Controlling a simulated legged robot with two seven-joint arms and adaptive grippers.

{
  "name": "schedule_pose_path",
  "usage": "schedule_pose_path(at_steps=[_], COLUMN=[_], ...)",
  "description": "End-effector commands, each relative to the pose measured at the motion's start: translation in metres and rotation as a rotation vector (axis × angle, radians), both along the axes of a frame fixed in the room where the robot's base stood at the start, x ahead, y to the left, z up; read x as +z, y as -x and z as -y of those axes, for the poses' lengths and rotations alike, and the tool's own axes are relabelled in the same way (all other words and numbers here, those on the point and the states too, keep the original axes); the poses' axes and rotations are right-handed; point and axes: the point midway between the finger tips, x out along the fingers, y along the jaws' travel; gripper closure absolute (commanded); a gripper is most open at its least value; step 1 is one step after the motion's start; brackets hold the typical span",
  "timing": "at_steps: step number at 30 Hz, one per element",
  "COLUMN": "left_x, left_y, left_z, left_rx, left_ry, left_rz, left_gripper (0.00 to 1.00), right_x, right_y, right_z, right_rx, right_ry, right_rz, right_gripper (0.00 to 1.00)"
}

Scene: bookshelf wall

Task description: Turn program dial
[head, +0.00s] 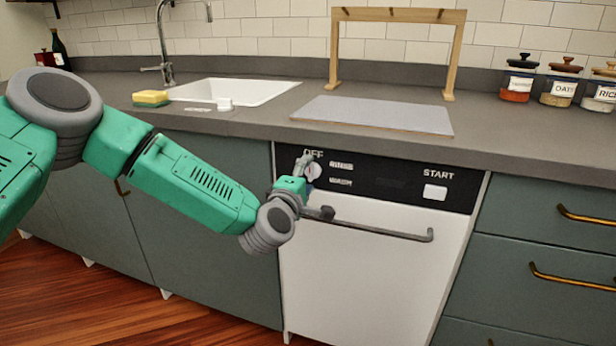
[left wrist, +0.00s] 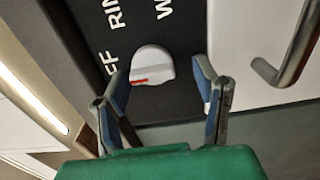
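The program dial (head: 313,170) is a white knob on the dishwasher's black panel, just below the word OFF. In the left wrist view the dial (left wrist: 152,66) shows a red mark on its lower left side, toward the OFF lettering. My left gripper (head: 314,186) is at the panel's left end, in front of the dial and partly covering it. In the left wrist view its two fingers (left wrist: 160,80) are spread with the dial between and beyond them; a gap shows at each side. Contact is not visible. My right gripper is in neither view.
The dishwasher's grey bar handle (head: 380,230) runs below the panel, close to my left gripper. A white START button (head: 435,192) is at the panel's right. The counter (head: 240,121) edge overhangs above. Drawers with brass handles (head: 575,280) stand at the right.

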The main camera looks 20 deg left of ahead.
Motion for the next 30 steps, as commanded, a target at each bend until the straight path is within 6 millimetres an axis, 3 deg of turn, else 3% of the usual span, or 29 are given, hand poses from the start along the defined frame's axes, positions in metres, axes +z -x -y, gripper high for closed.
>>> schedule_pose_path(at_steps=[8,21,30], left_x=[0.001,-0.001,-0.001], left_y=[0.016,0.102,0.119], left_z=[0.001,-0.005,-0.007], left_rx=[-0.004,-0.001,0.0], left_ry=[0.0,0.002,0.002], left_rz=[0.001,-0.001,-0.001], left_gripper=[0.45,0.45,0.45], right_x=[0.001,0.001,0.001], right_y=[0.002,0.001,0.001], right_z=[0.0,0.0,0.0], right_rx=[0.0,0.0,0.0], right_ry=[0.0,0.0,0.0], right_rz=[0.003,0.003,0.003], right_gripper=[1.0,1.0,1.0])
